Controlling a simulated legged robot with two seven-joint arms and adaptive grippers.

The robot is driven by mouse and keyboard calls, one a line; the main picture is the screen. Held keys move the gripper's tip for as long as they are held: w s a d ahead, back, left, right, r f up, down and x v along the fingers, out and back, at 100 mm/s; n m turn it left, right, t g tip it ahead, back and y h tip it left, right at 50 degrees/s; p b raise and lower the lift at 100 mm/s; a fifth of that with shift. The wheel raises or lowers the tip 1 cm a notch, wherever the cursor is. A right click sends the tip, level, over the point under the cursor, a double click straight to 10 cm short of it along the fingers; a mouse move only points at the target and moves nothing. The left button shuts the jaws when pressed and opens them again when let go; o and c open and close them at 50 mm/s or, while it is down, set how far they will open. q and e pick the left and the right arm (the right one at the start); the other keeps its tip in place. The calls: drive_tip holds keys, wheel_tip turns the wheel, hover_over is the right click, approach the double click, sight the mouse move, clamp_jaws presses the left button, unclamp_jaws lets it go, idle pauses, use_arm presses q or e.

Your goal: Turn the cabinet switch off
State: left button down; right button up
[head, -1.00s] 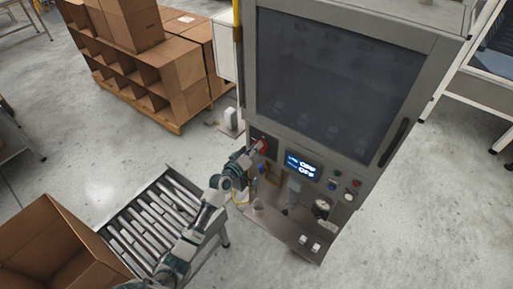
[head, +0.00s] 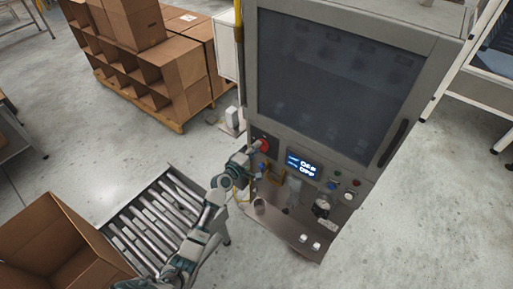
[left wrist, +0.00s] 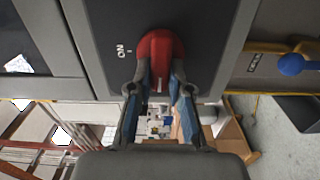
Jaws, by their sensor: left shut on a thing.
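The cabinet (head: 340,75) stands at the centre right of the head view, with a dark window and a control strip below it. The red rotary switch (left wrist: 160,55) sits on a dark plate in the left wrist view, with the word ON beside it. It also shows in the head view (head: 264,145) at the left end of the control strip. My left gripper (left wrist: 160,82) is at the switch, its two fingers shut on the red handle from either side. The handle's exact angle is partly hidden by the fingers. My right gripper is not in view.
A lit display (head: 302,166) and several small buttons lie right of the switch. A shelf below holds small items. A roller conveyor (head: 160,220) and an open cardboard box (head: 50,240) stand at the lower left. A blue-handled valve (left wrist: 291,64) is near the switch.

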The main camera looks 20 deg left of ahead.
use_arm(q)
drive_tip(key=shift+w+a+r, duration=0.1)
drive_tip(key=shift+a+r, duration=0.05)
drive_tip(key=shift+a, duration=0.05)
idle(0.4)
drive_tip(key=c, duration=1.3)
unclamp_jaws()
drive_tip(key=shift+o, duration=1.1)
drive_tip(key=shift+w, duration=0.1)
drive_tip(key=shift+f, duration=0.2)
drive_tip(key=v, duration=1.2)
drive_tip(key=shift+f, duration=0.1)
